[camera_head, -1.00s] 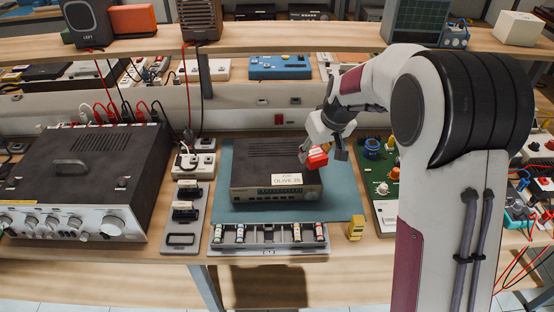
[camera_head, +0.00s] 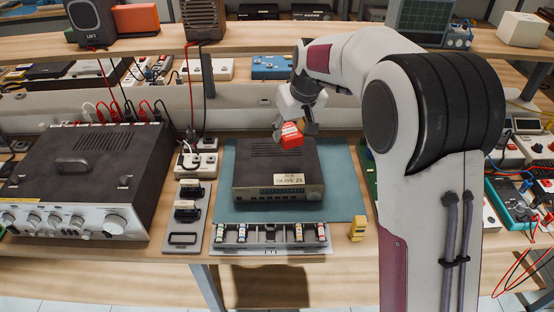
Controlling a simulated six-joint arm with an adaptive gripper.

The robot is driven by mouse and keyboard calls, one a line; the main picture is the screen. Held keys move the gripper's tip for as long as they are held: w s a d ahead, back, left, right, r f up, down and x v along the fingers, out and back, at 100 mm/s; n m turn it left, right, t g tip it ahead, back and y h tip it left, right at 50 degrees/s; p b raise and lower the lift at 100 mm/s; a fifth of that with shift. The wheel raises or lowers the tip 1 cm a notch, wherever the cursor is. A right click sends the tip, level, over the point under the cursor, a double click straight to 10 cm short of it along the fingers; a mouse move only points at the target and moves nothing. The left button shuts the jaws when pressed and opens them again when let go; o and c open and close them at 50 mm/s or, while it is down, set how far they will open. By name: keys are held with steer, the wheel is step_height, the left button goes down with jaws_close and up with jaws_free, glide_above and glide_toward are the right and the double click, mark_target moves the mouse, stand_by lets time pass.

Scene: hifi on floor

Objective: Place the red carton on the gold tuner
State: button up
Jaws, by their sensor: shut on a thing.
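The red carton (camera_head: 290,138), with a pale marking on its side, is held in my gripper (camera_head: 296,130). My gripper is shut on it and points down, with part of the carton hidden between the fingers. In the picture the carton overlaps the back right part of the top of a dark, vented hi-fi unit (camera_head: 250,172). It appears to be above that top; I cannot tell the gap. The unit has a front label that reads OLIVE 25 and lies on a teal mat (camera_head: 340,205). I cannot make out a clearly gold tuner.
A large dark amplifier (camera_head: 75,180) with a silver front stands at the left. A tray of small parts (camera_head: 270,240) lies in front of the mat, with a small yellow thing (camera_head: 357,229) to its right. A shelf (camera_head: 250,42) runs behind. The mat's right side is bare.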

glide_above(286, 164)
steer(key=s, duration=0.2)
steer(key=shift+w+d+f, duration=0.1)
steer(key=shift+d+f, duration=0.05)
steer(key=shift+f, duration=1.1)
steer(key=shift+w+d+f, duration=0.1)
steer(key=shift+d+f, duration=0.05)
steer(key=shift+f, duration=1.1)
steer(key=shift+f, duration=2.5)
steer(key=shift+f, duration=0.15)
steer(key=o, duration=1.2)
